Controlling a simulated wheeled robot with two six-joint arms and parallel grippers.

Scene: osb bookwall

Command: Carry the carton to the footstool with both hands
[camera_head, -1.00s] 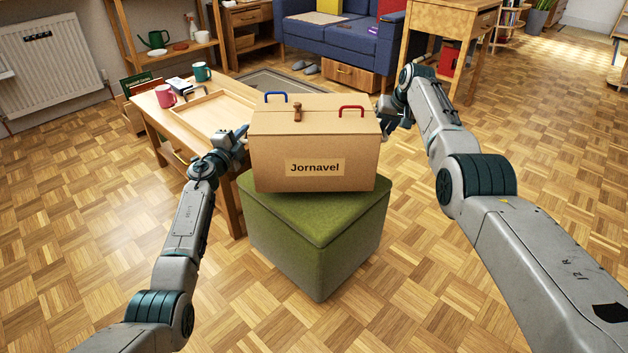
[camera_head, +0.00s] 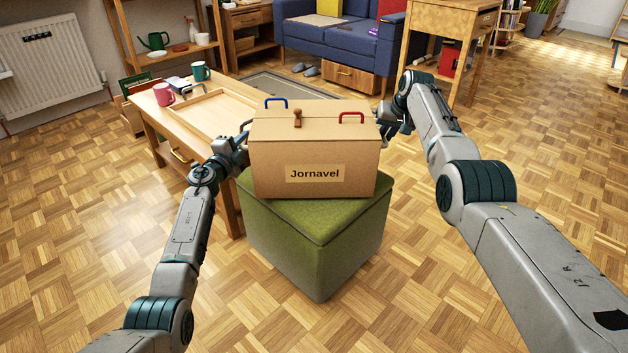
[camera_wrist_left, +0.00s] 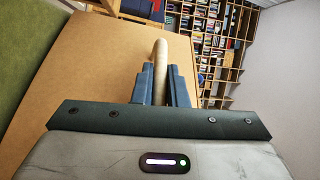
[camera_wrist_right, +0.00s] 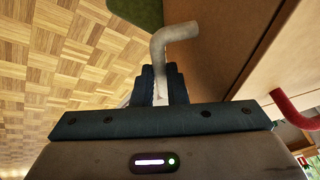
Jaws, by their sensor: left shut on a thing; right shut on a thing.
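The carton (camera_head: 285,158) is a brown box labelled "Jornavel", with a blue handle (camera_head: 276,102) and a red handle (camera_head: 351,116) on its lid. It is upright over the green footstool (camera_head: 318,260); I cannot tell whether its underside touches the top. My left gripper (camera_head: 243,141) is at the carton's left side, shut on a pale side handle (camera_wrist_left: 160,62). My right gripper (camera_head: 383,117) is at the carton's right side, shut on a bent pale side handle (camera_wrist_right: 172,38). In the head view the fingertips are partly hidden by the carton and wrists.
A low wooden table (camera_head: 228,205) with a tray (camera_head: 215,110), a pink mug (camera_head: 163,94) and a teal mug (camera_head: 201,71) stands close on the left. A blue sofa (camera_head: 345,45) and a wooden side table (camera_head: 452,20) are behind. The parquet floor at right is clear.

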